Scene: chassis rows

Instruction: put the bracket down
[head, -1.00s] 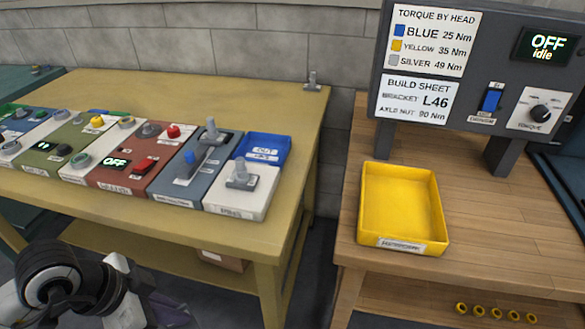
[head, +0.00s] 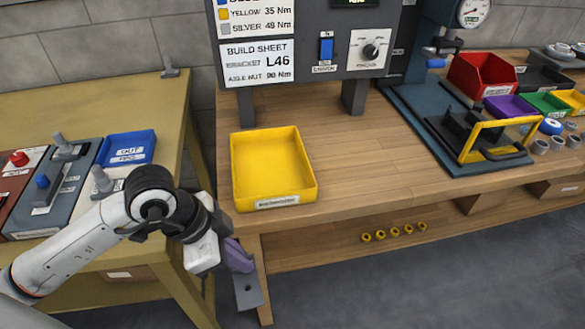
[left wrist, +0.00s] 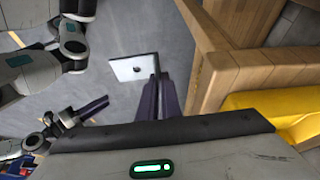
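A grey metal bracket (head: 248,291), an L-shaped plate with a hole, hangs below my left gripper (head: 240,258). The left wrist view shows the bracket (left wrist: 132,68) pinched between the purple fingers (left wrist: 156,98), which are shut on it. The gripper is in front of the wooden bench, beside its left front corner and below the top, with floor beneath. A yellow tray (head: 305,190) stands empty on the bench, up and right of the gripper. My right gripper (left wrist: 92,110) shows at the left of the left wrist view; its finger opening is unclear.
The wooden bench (head: 380,150) has clear top right of the tray. A control panel (head: 300,50) stands behind. A blue-grey fixture with a yellow frame (head: 498,124) and coloured bins (head: 482,75) are further right. A yellow table (head: 75,98) with switch modules stands left.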

